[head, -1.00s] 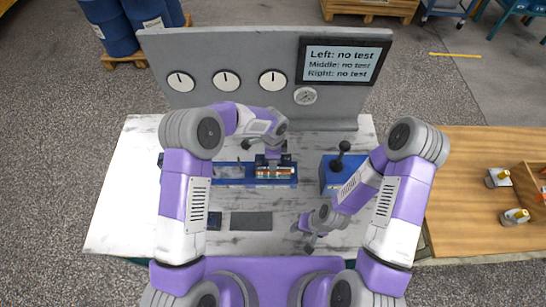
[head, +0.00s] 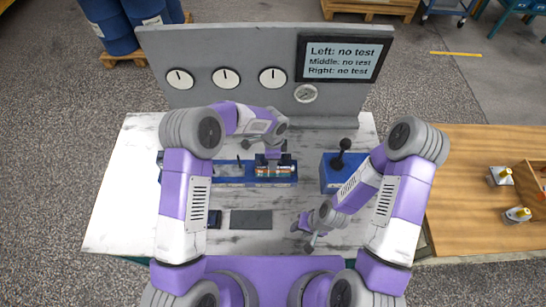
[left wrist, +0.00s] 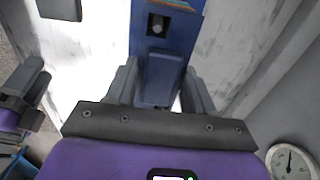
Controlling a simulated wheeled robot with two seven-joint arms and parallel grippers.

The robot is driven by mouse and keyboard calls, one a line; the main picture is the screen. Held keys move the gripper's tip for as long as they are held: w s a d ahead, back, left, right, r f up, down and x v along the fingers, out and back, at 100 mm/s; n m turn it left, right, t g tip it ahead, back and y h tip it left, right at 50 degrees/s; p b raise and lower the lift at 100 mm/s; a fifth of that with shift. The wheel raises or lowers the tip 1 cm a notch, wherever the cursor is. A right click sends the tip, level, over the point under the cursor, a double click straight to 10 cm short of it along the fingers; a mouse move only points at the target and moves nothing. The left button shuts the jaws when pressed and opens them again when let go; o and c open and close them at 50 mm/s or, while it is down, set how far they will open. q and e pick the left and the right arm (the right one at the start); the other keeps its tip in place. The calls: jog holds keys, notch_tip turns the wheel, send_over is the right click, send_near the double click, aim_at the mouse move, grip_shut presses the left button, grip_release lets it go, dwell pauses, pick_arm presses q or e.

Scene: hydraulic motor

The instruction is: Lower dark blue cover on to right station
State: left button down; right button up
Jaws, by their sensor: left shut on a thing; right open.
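My left gripper (head: 273,157) is at the right end of the long blue base, over the right station (head: 284,181). The left wrist view shows its two fingers shut on the dark blue cover (left wrist: 160,82), one finger on each side. The head view shows coloured parts of the station just in front of the gripper. The cover is mostly hidden there by the gripper, and I cannot tell whether it touches the station. My right gripper (head: 304,238) is open and empty, low over the front right of the table.
A blue box with a black joystick (head: 342,158) stands right of the station. A dark flat pad (head: 251,220) lies in front of the base. The grey panel (head: 200,50) with gauges and a screen (head: 343,60) reading "no test" rises behind.

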pick_arm(q)
jog(key=shift+f+b, duration=0.3)
pick_arm(e)
jog(key=shift+f, duration=0.3)
pick_arm(q)
jog(key=shift+c, duration=1.6)
grip_release()
notch_tip(320, 180, up, 8)
jog(key=shift+f, duration=0.15)
pick_arm(e)
jog(key=shift+f, duration=0.1)
